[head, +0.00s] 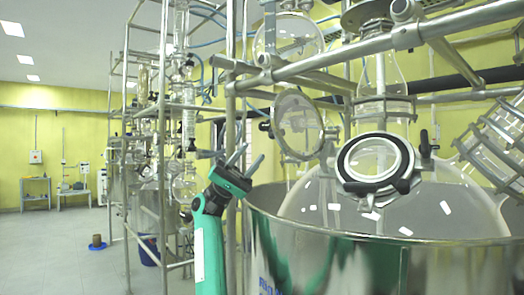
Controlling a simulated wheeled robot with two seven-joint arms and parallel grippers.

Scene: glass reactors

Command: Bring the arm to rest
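My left arm (208,245), green and white, rises from the bottom of the head view, left of the large steel vessel. My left gripper (247,159) is at its top, beside the vessel's left rim and in front of the metal frame. Its two grey fingers point up and to the right. They stand apart with nothing between them, so it is open and empty. I cannot tell whether it touches the frame behind it. My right gripper is not in view.
The steel vessel (340,255) holds a large glass reactor (440,205) with a black-ringed port (376,164). Metal pipes (400,38) cross above it. Another glassware rack (165,150) stands behind my arm. A blue bin (149,250) is on the floor. Open floor (60,255) lies at left.

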